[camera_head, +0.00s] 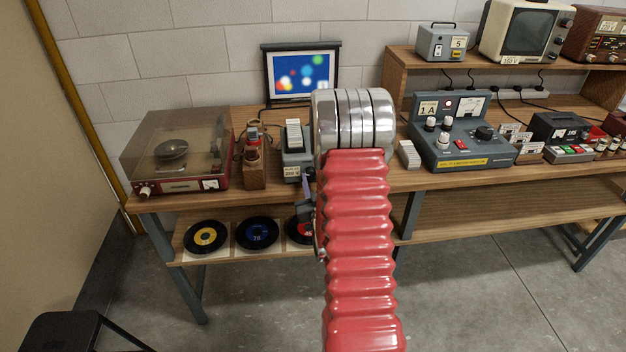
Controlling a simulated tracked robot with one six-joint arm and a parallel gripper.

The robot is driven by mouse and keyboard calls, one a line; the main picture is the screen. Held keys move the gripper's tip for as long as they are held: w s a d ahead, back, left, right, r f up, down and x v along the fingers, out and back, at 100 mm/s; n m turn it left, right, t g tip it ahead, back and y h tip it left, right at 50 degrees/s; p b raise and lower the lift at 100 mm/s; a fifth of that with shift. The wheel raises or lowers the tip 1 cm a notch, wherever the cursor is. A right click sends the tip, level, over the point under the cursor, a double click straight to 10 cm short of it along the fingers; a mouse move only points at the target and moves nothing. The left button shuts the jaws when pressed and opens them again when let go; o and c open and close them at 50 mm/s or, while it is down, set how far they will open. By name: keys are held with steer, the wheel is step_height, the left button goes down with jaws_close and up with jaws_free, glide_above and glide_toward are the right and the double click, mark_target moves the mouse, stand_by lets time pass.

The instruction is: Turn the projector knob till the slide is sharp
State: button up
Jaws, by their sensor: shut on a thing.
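The projector (291,160) is a small grey box on the bench with a stack of white slides upright on top. It stands just left of my arm's metal wrist, which covers its right part. The projector knob is hidden. My gripper (306,190) shows only as a small dark part beside the red arm, at the projector's front lower edge. It is shut on the knob as far as can be seen; the fingertips are mostly covered. The screen (302,74) behind shows a slide of coloured round spots on blue, with soft, blurred edges.
A record player (177,155) with a clear lid and a wooden holder (254,168) stand left of the projector. A grey control unit (460,140) and a white card block (410,154) stand to the right. Records (257,233) lie on the lower shelf.

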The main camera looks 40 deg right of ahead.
steer(key=shift+m, duration=0.4)
steer(key=shift+c, duration=0.4)
steer(key=shift+m, duration=1.7)
steer(key=shift+d, duration=0.1)
steer(key=o, duration=1)
steer(key=shift+o, duration=0.2)
